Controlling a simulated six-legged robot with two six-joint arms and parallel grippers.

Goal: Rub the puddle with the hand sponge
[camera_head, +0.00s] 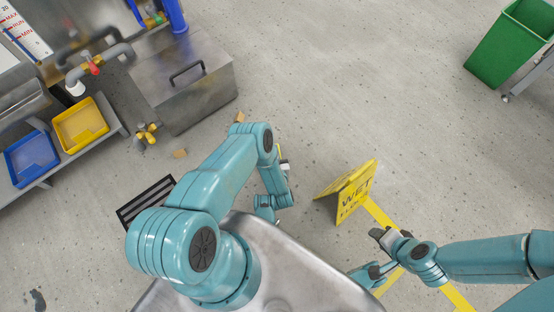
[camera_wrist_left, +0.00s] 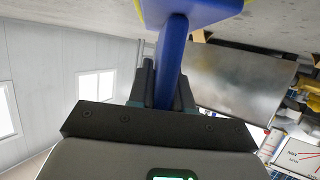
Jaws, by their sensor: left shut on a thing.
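The hand sponge (camera_wrist_left: 192,10) shows at the top of the left wrist view as a blue head with a yellow edge and a blue handle. My left gripper (camera_wrist_left: 166,85) is shut on the handle. The floor lies behind the sponge head; I cannot tell whether they touch. In the head view my left arm hides most of the sponge and gripper. I cannot make out a puddle for sure; a small dark patch (camera_head: 38,300) lies on the floor at bottom left. My right gripper (camera_head: 380,252) is at the lower right, its opening unclear.
A yellow wet-floor sign (camera_head: 350,190) stands right of my left arm, by yellow floor tape. A metal box (camera_head: 185,80), a yellow tray (camera_head: 80,125) and a blue tray (camera_head: 32,158) are at left. A black grate (camera_head: 147,203) and a green bin (camera_head: 508,45) also show. The upper middle floor is clear.

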